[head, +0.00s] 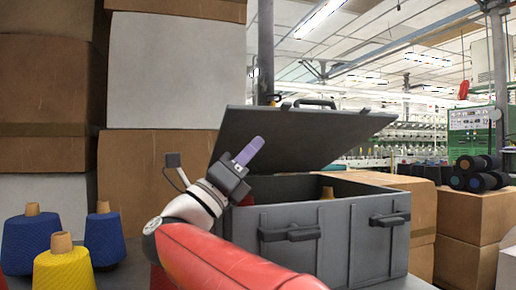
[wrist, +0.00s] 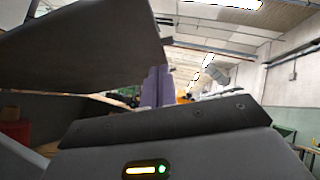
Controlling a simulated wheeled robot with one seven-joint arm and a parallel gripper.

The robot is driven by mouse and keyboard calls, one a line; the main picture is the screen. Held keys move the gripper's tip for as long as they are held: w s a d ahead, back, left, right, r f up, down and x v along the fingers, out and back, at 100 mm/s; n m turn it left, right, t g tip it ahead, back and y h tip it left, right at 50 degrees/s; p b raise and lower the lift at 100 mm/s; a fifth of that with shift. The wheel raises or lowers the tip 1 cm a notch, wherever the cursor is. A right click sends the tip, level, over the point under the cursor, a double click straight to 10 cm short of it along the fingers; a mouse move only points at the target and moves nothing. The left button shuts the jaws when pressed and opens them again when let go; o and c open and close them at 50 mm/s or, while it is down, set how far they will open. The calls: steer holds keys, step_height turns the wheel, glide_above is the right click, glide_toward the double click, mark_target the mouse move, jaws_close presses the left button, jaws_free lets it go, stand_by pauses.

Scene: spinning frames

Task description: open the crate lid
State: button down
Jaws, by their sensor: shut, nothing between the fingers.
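The grey crate (head: 345,235) stands on the right of the surface in the head view, with two dark latches or handles on its front. Its lid (head: 305,138) is raised and tilted, with a wide gap above the crate's rim. The lid also fills the upper left of the wrist view (wrist: 80,55). My gripper (head: 254,146) is in front of the lid's left part in the head view, its purple fingers pointing up and right. The fingers (wrist: 156,85) are together and empty in the wrist view, close to the lid's edge; I cannot tell whether they touch it.
Yarn cones stand at the left, blue (head: 104,238) and yellow (head: 64,268). Stacked cardboard boxes (head: 170,160) rise behind them. Part of a cone (head: 327,193) shows inside the crate. More boxes (head: 475,212) with dark spools stand at the right.

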mark_target(285, 113)
steer(key=p+x, duration=0.1)
steer(key=x, duration=0.6)
steer(key=shift+w+d+r, duration=0.15)
